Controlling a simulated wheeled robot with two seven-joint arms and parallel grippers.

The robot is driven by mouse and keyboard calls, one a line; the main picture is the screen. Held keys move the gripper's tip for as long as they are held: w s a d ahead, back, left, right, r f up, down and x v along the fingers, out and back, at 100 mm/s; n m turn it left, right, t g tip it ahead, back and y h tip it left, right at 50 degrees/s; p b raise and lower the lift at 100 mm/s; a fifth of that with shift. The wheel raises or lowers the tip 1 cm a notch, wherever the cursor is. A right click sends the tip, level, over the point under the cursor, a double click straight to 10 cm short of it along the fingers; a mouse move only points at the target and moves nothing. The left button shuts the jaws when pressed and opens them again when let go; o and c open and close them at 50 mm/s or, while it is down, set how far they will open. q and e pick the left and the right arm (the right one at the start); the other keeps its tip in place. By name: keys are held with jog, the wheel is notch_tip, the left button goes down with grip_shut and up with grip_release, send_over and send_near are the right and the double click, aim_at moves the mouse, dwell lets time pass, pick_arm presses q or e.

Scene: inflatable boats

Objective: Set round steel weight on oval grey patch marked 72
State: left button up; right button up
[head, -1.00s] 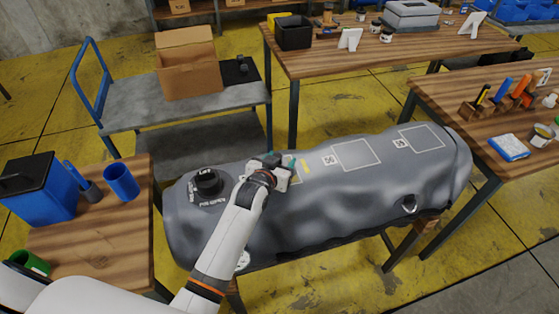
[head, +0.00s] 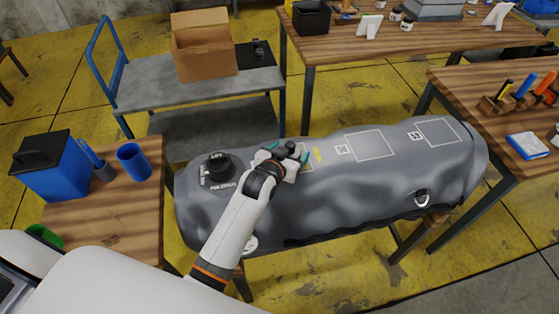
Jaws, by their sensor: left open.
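A long grey inflatable tube (head: 330,205) lies across the middle on a stand. My left gripper (head: 294,157) is over its upper side, just right of the black valve (head: 217,166), with its jaws open. A small dark rounded shape shows at the gripper; I cannot tell whether it is the steel weight or part of the gripper. Teal bits and a yellow mark (head: 318,154) show beside the gripper. An outlined marked area is partly hidden under it. No oval patch marked 72 can be made out. My right gripper is not in view.
Two pale outlined squares (head: 371,145) with small code marks lie along the tube's right part. A wooden table (head: 130,225) with blue containers is at left. A grey cart (head: 150,93) with a cardboard box (head: 204,48) stands behind. More tables are at the back and right.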

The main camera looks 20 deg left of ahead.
pick_arm(q)
jog(key=v, duration=1.1)
jog(key=shift+w+d+r, duration=0.15)
jog(key=shift+d+r, duration=0.05)
jog(key=shift+r, duration=0.05)
